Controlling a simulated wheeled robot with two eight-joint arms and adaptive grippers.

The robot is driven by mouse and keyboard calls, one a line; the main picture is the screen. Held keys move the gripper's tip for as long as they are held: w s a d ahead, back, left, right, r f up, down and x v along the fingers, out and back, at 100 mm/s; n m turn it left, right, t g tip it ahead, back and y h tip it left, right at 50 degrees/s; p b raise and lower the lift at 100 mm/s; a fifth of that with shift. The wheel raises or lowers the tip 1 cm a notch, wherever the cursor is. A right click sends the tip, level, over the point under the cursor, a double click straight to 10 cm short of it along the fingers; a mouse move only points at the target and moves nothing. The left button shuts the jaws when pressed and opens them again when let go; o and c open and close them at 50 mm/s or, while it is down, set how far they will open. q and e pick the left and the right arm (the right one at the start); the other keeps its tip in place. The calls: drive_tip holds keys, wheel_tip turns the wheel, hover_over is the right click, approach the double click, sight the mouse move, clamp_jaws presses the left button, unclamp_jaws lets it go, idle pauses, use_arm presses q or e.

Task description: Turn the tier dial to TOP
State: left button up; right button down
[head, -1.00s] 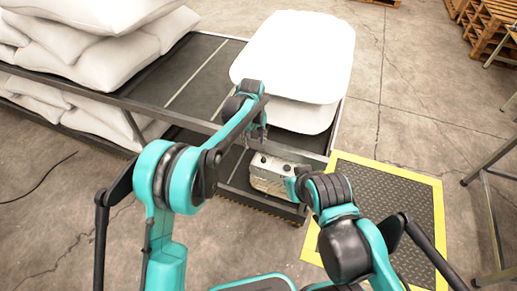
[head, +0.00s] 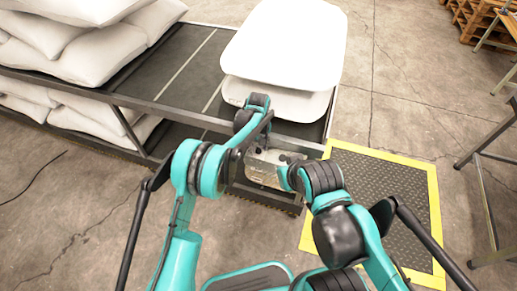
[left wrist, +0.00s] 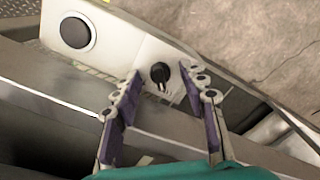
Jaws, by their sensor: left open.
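A pale control box (head: 265,170) sits low at the near end of the rack, partly hidden by my arms in the head view. In the left wrist view its panel carries a small black dial (left wrist: 160,74) with a pointer, with small marks beside it too blurred to read. My left gripper (left wrist: 164,74) is open and empty, its two fingertips on either side of the dial in the picture. I cannot tell whether they touch it. In the head view the left gripper (head: 262,138) is over the box. My right arm ends beside the box, its fingers hidden.
A large round black button (left wrist: 76,31) is on the same panel. White rounded trays (head: 285,45) lie on the rack end above the box. White pillows (head: 75,45) fill the rack's left. A yellow-edged mat (head: 385,195) lies on the floor to the right.

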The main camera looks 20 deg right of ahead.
use_arm(q)
clamp_jaws()
drive_tip(key=shift+m, duration=0.4)
drive_tip(key=m, duration=0.2)
drive_tip(key=shift+m, duration=0.4)
drive_tip(key=m, duration=0.4)
drive_tip(key=shift+m, duration=0.3)
drive_tip(key=m, duration=0.4)
drive_tip(key=shift+m, duration=1.8)
